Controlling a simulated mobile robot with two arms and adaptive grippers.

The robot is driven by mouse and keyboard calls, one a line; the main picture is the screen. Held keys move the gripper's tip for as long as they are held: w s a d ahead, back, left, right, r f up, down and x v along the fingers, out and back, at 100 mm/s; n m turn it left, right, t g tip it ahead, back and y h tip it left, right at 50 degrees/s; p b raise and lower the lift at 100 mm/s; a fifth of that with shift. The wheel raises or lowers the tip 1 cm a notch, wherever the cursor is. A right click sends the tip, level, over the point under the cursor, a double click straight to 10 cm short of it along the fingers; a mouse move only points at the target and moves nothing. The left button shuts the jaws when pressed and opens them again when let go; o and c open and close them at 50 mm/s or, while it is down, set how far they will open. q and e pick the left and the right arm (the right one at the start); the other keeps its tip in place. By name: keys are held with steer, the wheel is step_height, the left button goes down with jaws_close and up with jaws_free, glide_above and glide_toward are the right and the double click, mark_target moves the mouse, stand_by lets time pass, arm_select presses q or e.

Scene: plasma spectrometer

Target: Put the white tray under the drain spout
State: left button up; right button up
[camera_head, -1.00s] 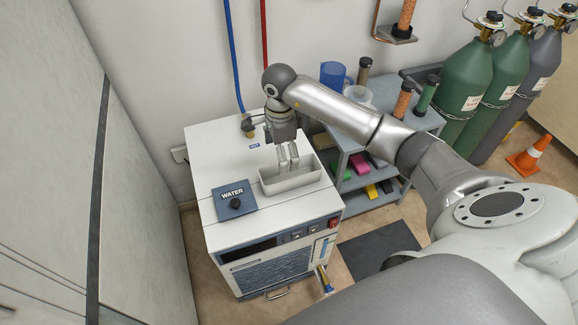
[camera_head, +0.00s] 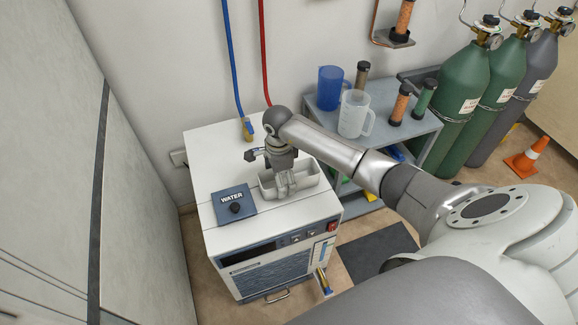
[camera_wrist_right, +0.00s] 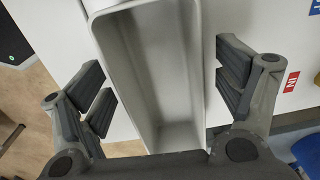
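The white tray (camera_head: 309,179) is a long, open, empty box on top of the white chiller cabinet (camera_head: 225,157). It also shows in the right wrist view (camera_wrist_right: 163,75). My right gripper (camera_head: 282,187) is down at the tray and hides its middle in the head view. In the wrist view the right gripper (camera_wrist_right: 165,92) is open, with a dark finger on each side of the tray and gaps to its walls. A small brass and blue fitting (camera_head: 323,279), possibly the drain spout, juts from the cabinet's lower front right. My left gripper is not in view.
A WATER lid (camera_head: 235,203) lies left of the tray. Blue (camera_head: 234,62) and red (camera_head: 264,52) hoses run behind the cabinet. A grey cart (camera_head: 333,127) with jugs stands to the right. A dark mat (camera_head: 378,247) covers clear floor at the front right.

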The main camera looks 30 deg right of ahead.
steer(key=c, duration=1.2)
steer(key=shift+r, duration=0.1)
